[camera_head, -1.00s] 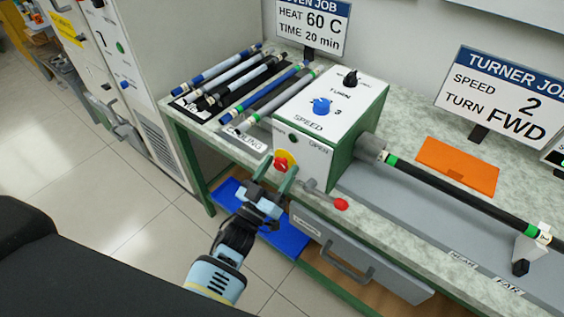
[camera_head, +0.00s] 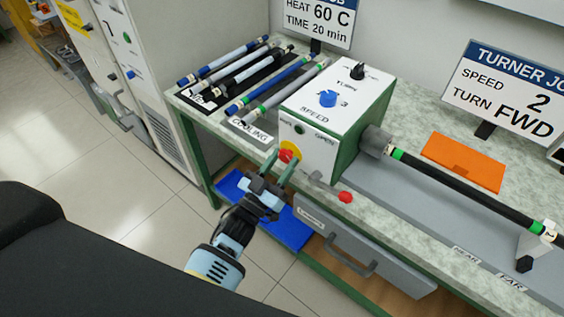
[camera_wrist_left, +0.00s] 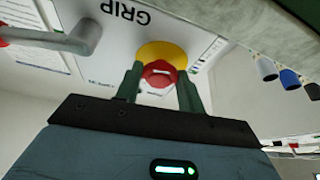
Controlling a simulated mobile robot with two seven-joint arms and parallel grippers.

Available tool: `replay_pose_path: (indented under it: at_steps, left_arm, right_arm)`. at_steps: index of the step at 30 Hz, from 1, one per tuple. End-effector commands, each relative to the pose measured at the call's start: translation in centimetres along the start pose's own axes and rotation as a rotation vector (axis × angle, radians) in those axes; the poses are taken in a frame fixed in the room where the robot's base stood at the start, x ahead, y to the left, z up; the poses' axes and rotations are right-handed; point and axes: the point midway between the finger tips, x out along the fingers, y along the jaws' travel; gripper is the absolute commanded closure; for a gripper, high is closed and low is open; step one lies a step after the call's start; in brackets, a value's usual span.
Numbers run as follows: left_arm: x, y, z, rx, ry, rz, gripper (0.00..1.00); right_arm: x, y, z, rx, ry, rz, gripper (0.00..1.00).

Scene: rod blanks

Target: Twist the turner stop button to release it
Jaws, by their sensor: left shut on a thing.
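The turner (camera_head: 330,115) is a white and green box on the bench, with a blue speed knob (camera_head: 328,98) and a black turn knob (camera_head: 357,71) on top. Its red stop button (camera_head: 286,156) sits on a yellow round base on the front face. My left gripper (camera_head: 281,164) reaches it from below, its green fingers on either side of the button. In the left wrist view the red button (camera_wrist_left: 159,73) is between the fingertips, and they are shut on it. The fingers partly hide the button in the head view. My right gripper is not in view.
A grey lever with a red knob (camera_head: 345,197) juts out just right of the button. A black rod (camera_head: 460,188) extends right from the turner's chuck. Several rods lie on the bench at the left. A grey drawer (camera_head: 360,255) and a blue mat (camera_head: 265,210) are below.

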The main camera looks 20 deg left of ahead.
Motion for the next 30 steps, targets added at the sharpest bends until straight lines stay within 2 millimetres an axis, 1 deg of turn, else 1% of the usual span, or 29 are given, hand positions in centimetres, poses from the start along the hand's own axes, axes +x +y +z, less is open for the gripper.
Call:
replay_pose_path:
  at_steps: [7,18,24,30]
  left_arm:
    - [0.10,-0.22,-0.03,0.178,0.001,0.075,0.84]
    - [0.28,-0.39,-0.23,0.425,0.002,0.176,0.84]
    - [0.35,-0.43,-0.31,0.506,0.004,0.209,0.84]
    - [0.38,-0.47,-0.35,0.544,0.004,0.223,0.84]
  right_arm:
    - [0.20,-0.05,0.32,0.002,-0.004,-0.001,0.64]
    - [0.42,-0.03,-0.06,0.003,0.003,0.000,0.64]
    - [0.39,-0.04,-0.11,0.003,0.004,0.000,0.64]
    - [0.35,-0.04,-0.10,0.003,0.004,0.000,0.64]
